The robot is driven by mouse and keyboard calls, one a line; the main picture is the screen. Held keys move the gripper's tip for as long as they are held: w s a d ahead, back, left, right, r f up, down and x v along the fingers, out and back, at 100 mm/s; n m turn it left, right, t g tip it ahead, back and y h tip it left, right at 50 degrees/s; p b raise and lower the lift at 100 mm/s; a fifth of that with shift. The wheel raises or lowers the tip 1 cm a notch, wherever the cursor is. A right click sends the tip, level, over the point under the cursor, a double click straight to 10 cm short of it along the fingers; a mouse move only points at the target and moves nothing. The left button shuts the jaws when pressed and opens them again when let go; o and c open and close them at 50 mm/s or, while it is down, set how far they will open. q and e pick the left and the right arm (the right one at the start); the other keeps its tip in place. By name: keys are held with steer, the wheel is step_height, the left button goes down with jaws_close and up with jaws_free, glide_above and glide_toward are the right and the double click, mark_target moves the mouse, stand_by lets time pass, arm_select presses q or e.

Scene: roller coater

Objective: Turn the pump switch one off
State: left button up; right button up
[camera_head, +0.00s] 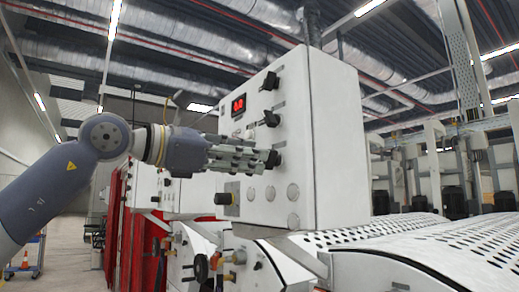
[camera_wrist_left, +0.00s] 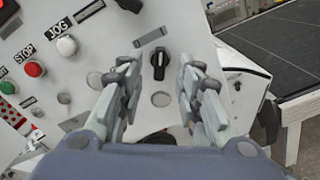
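A white control box (camera_head: 335,140) carries several black rotary switches on its face. The upper switch (camera_head: 270,81) and middle switch (camera_head: 271,118) are clear of my gripper. My left gripper (camera_head: 262,160) reaches in from the left, its fingertips near the lower switch (camera_head: 274,159), partly hidden behind them. In the left wrist view, my left gripper (camera_wrist_left: 161,68) is open, with one finger on each side of a black switch (camera_wrist_left: 159,65) whose handle points roughly up and down. Contact is not visible. I cannot read which one is pump switch one. My right gripper is not in view.
A red digital display (camera_head: 239,105) sits left of the switches. A black knob (camera_head: 224,198) sticks out below my gripper. The left wrist view shows a red STOP button (camera_wrist_left: 35,68) and a white JOG button (camera_wrist_left: 67,46). A perforated metal cover (camera_head: 440,245) lies at right.

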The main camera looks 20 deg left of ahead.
mark_target(270, 160)
arm_select(q)
steer(key=x, duration=0.3)
steer(key=shift+p, duration=0.35)
steer(key=shift+w+d, duration=0.1)
steer(key=c, duration=0.6)
jaws_close()
steer(key=shift+r+n+b, duration=0.1)
steer(key=shift+n+b, duration=2.85)
steer(key=shift+n, duration=2.95)
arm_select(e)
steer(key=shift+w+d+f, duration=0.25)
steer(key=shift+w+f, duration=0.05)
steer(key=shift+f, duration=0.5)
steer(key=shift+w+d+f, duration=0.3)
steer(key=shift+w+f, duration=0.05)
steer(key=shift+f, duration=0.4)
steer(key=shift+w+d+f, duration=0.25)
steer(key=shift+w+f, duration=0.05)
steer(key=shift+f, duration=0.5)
arm_select(q)
steer(key=shift+a, duration=0.2)
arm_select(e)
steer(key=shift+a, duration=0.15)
